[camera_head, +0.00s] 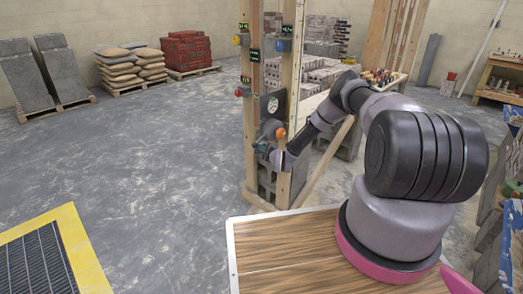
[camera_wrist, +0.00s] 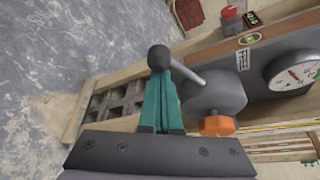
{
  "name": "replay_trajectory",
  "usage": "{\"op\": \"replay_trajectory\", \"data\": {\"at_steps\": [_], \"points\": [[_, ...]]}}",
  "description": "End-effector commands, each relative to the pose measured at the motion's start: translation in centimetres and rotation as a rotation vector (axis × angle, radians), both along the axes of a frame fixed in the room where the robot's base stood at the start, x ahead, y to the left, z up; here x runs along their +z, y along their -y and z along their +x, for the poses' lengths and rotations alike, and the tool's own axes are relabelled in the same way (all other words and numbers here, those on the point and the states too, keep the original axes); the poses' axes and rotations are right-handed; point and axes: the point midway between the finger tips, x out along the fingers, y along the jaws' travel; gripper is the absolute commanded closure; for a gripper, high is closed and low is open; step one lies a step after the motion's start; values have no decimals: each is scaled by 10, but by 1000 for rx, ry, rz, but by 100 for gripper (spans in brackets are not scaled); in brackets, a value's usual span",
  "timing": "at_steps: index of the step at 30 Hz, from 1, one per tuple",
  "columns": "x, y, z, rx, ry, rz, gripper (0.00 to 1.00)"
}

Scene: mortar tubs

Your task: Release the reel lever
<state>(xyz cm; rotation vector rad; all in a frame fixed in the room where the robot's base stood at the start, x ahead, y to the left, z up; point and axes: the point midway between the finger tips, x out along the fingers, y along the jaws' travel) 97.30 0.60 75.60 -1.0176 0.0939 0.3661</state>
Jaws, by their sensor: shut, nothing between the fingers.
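The reel lever shows in the wrist view as a grey bent arm with a black ball knob (camera_wrist: 158,57), fixed to a round grey hub (camera_wrist: 212,95). An orange knob (camera_wrist: 217,125) sits at the hub's near side; it shows as an orange ball (camera_head: 281,133) in the head view. My gripper (camera_wrist: 164,75) has its teal fingers together with nothing held. Its tips overlap the black ball knob in the wrist view; I cannot tell whether they touch. In the head view my gripper (camera_head: 264,147) is at the wooden post, partly hidden by it.
A dial gauge (camera_wrist: 292,72) and dark panel adjoin the hub. A red button (camera_wrist: 229,13) is farther along the beam. Wooden posts (camera_head: 250,90) and concrete blocks (camera_head: 266,180) stand close around my gripper. The floor (camera_head: 150,150) to the left is open.

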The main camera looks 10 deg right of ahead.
Motion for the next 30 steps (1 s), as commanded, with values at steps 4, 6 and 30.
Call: {"op": "replay_trajectory", "data": {"at_steps": [4, 6, 30], "points": [[11, -2, -2, -3, -74, 108, 100], [15, -3, -3, -2, -114, 162, 100], [49, -6, -4, 1, -386, 532, 100]]}}
